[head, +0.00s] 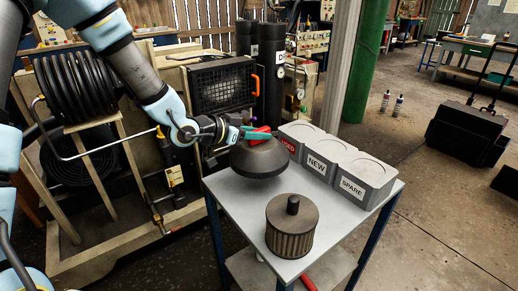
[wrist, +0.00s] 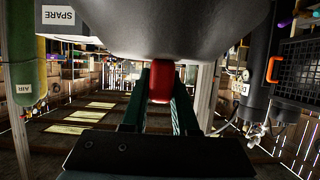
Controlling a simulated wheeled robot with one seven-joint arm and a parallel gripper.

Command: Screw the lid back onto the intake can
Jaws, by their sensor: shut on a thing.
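The lid (head: 260,160) is a dark dome with a red handle (head: 259,132) on top. It is over the left back part of the small table (head: 234,207); I cannot tell whether it touches the tabletop. My gripper (head: 250,132) is shut on the red handle from the left. In the wrist view the red handle (wrist: 162,80) sits between my teal fingers (wrist: 160,100), with the lid's grey body (wrist: 170,30) filling the top. I cannot make out the intake can for certain; a tall black cylinder (head: 271,62) stands behind the table.
A brown pleated filter (head: 291,232) with a dark knob stands on the table's front. Three grey bins, labelled USED (head: 288,146), NEW (head: 317,165) and SPARE (head: 352,187), line its back right. A post (head: 341,70) and green cylinder (head: 369,60) stand behind.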

